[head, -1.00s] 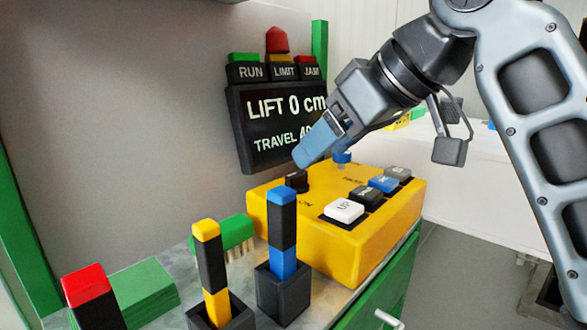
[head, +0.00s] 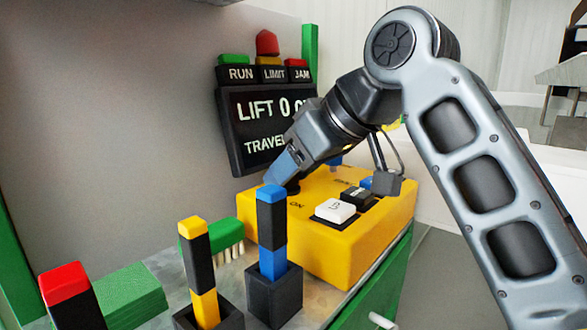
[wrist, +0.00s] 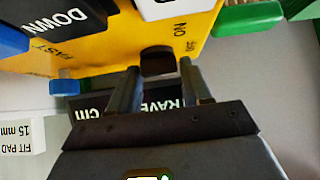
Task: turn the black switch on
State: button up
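The black switch (head: 293,187) sits on the left part of the yellow control box (head: 340,245), near the ON label. In the head view my gripper's blue finger partly covers it. In the wrist view the black switch (wrist: 158,61) shows beside the ON and OFF labels, between the two fingertips. My gripper (head: 280,176) is at the switch, tilted down from the right. In the wrist view my gripper (wrist: 161,80) has its fingers apart, one on each side of the switch. I cannot tell whether either finger touches it.
White UP (head: 335,210) and other keys sit right of the switch. Blue-black (head: 272,235) and yellow-black (head: 198,255) sticks stand in black holders in front. The LIFT display (head: 262,125) is close behind my gripper. A green brush (head: 213,236) lies left of the box.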

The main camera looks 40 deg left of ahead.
jog(key=c, duration=0.6)
jog(key=shift+c, duration=0.2)
jog(key=shift+r+p, duration=0.15)
jog(key=shift+p, duration=0.4)
jog(key=shift+w+r+n+g+p, duration=0.15)
jog(key=shift+n+g+p, duration=0.45)
jog(key=shift+p, duration=0.4)
jog(key=n+g+p, duration=0.1)
jog(key=n+p, duration=0.1)
jog(key=p, duration=0.1)
jog(key=shift+r+n+g+p, duration=0.1)
jog(key=shift+n+g+p, duration=0.2)
jog(key=shift+g+p, duration=0.1)
jog(key=n+g+p, duration=0.1)
jog(key=n+g+h+p, duration=0.1)
jog(key=n, duration=0.1)
jog(key=shift+w+a+f+n+g+p, duration=0.1)
jog(key=shift+w+f+n+g+p, duration=0.1)
jog(key=shift+n+g+p, duration=0.1)
jog(key=shift+w+a+f+n+g+h, duration=0.1)
jog(key=shift+n+g+h, duration=0.55)
jog(key=shift+n, duration=0.45)
jog(key=shift+w+a+f+n+g+h, duration=0.1)
jog(key=shift+n+g+h, duration=0.55)
jog(key=shift+n, duration=0.45)
jog(key=shift+d, duration=0.1)
